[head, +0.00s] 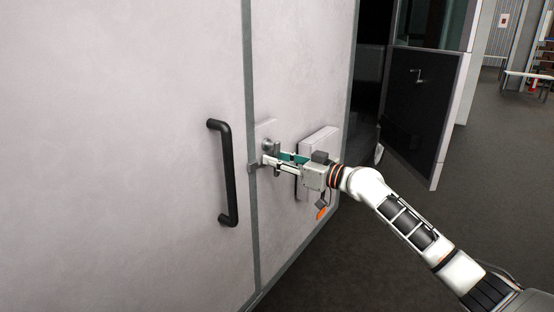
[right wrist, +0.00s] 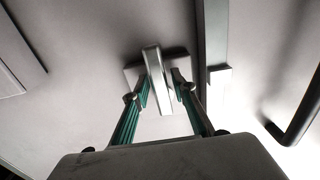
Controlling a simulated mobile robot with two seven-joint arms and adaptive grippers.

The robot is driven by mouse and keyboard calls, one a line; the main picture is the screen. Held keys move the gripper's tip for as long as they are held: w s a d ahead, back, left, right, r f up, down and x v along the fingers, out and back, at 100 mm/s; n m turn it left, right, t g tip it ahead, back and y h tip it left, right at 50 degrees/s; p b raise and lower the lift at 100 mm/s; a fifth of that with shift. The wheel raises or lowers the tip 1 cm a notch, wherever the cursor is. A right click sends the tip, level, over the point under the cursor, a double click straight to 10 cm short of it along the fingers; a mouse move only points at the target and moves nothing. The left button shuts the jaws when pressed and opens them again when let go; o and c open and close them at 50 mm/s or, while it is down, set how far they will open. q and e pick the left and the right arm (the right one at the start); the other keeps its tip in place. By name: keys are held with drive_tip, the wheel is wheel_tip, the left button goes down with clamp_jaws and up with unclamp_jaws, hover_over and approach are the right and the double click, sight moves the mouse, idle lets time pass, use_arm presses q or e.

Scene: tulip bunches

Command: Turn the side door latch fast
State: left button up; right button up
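The side door latch is a grey metal lever on a square plate (head: 265,129) on the pale panel, just right of the dark seam. In the right wrist view the lever (right wrist: 155,75) stands nearly upright, roughly along the seam. My right gripper (head: 274,159) is at the latch, its two teal-padded fingers on either side of the lever. In the right wrist view the gripper (right wrist: 160,86) appears open, with a narrow gap at the lever's right side. Contact on the left side is hard to tell. My left gripper is out of view.
A black bar handle (head: 226,173) stands out left of the seam. A small grey catch (head: 252,168) sits on the seam, beside the latch. A pale box (head: 320,141) projects from the panel behind my gripper. Dark floor (head: 400,245) lies open at the right.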

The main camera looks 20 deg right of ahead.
clamp_jaws()
